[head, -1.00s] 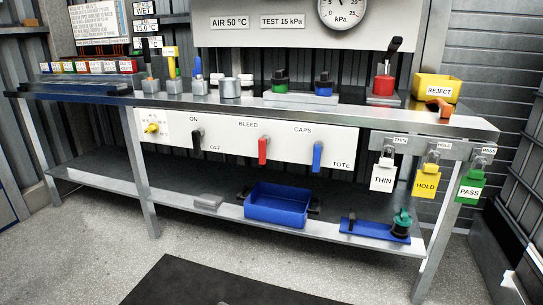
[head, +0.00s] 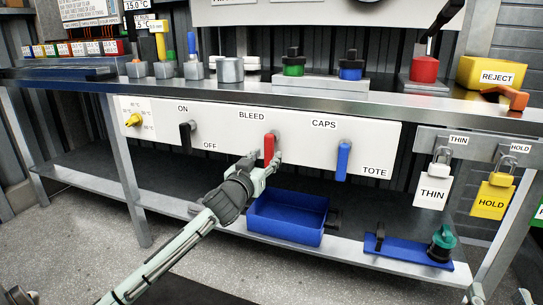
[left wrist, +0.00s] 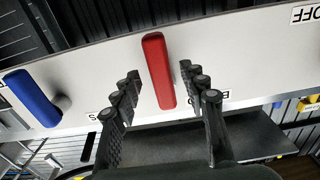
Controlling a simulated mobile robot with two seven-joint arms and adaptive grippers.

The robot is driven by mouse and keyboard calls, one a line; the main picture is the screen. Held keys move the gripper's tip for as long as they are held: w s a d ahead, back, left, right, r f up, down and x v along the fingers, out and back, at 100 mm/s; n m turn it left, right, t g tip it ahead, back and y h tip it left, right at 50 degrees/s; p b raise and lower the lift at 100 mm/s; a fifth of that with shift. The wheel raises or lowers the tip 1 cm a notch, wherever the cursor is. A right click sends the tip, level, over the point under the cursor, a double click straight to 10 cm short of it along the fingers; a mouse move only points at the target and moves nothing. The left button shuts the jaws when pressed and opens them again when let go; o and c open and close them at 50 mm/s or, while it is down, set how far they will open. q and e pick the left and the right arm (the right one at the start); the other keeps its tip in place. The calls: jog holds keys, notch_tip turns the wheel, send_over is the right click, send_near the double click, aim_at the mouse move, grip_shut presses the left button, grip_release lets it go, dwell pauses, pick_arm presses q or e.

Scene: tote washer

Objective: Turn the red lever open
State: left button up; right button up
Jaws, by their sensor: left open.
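The red lever (head: 269,146) hangs straight down from the white panel under the word BLEED. In the left wrist view the red lever (left wrist: 158,70) stands between my two dark fingers, with a gap on each side. My left gripper (head: 264,164) is open at the lower part of the lever; its fingers (left wrist: 160,88) reach along both sides of it. I cannot tell whether any finger touches it. My right gripper is not in view.
A black lever (head: 186,136) marked ON and OFF is to the left. A blue lever (head: 343,160) under CAPS is to the right, also seen in the wrist view (left wrist: 32,98). A blue bin (head: 287,232) stands on the shelf below; the bench edge (head: 250,98) runs above.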

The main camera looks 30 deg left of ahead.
aim_at(268, 155)
pick_arm(q)
jog(key=shift+x, duration=1.5)
grip_shut()
